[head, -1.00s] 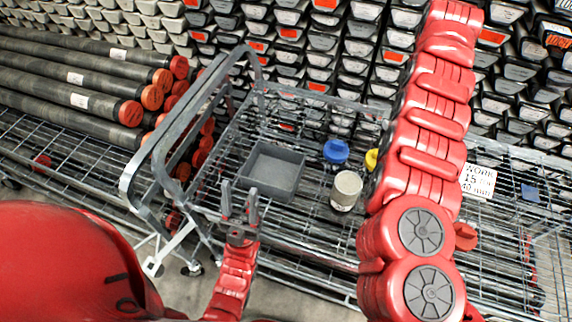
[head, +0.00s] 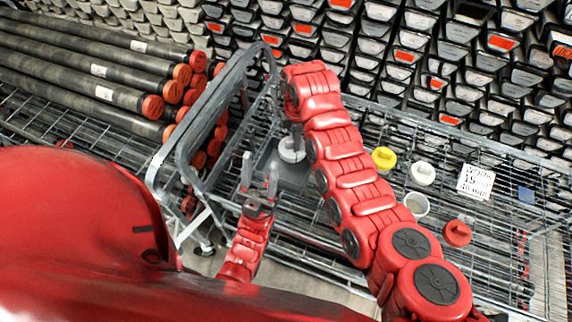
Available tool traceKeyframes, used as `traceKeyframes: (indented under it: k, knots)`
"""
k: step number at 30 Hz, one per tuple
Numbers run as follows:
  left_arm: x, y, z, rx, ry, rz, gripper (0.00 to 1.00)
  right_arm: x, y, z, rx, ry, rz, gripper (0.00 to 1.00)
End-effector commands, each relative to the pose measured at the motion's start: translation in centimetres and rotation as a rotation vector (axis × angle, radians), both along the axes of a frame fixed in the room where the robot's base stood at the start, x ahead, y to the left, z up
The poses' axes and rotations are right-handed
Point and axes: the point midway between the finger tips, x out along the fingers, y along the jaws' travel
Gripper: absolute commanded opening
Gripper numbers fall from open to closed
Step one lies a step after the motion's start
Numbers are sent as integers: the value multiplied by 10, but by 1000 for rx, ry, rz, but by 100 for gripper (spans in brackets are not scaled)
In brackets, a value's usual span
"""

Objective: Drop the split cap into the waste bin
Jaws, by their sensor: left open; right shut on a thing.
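My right gripper (head: 292,136) points down over the open grey bin (head: 283,180), a low square box on the wire shelf. It is shut on a white round cap (head: 291,151), which appears within the bin's outline. I cannot tell whether the cap touches the bin floor, and no split in it can be made out. My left gripper (head: 260,170) is open and empty, fingers up, just left of the bin.
A yellow cap (head: 383,158), a white cap (head: 423,174), a white cup (head: 415,205) and a red cap (head: 458,233) stand right of my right arm. A metal rail frame (head: 178,165) and stacked tubes (head: 110,90) lie left.

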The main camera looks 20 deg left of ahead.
Motion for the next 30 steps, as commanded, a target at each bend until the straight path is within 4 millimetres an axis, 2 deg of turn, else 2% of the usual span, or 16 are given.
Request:
traceKeyframes:
  k: [5, 18, 27, 28, 30]
  knots:
    - [0, 0, -2, 0, 0, 0, 50, -3, 3, -9, -1, 0, 21, 0]
    - [0, 0, -20, 0, 0, 0, 50, -3, 3, -58, -1, 0, 17, 0]
    - [0, 0, -20, 0, 0, 0, 50, -3, 3, -60, -1, 0, 17, 0]
    - [0, 0, -20, 0, 0, 0, 50, -3, 3, -60, -1, 0, 17, 20]
    - [0, 0, -20, 0, 0, 0, 50, -3, 3, -60, -1, 0, 17, 33]
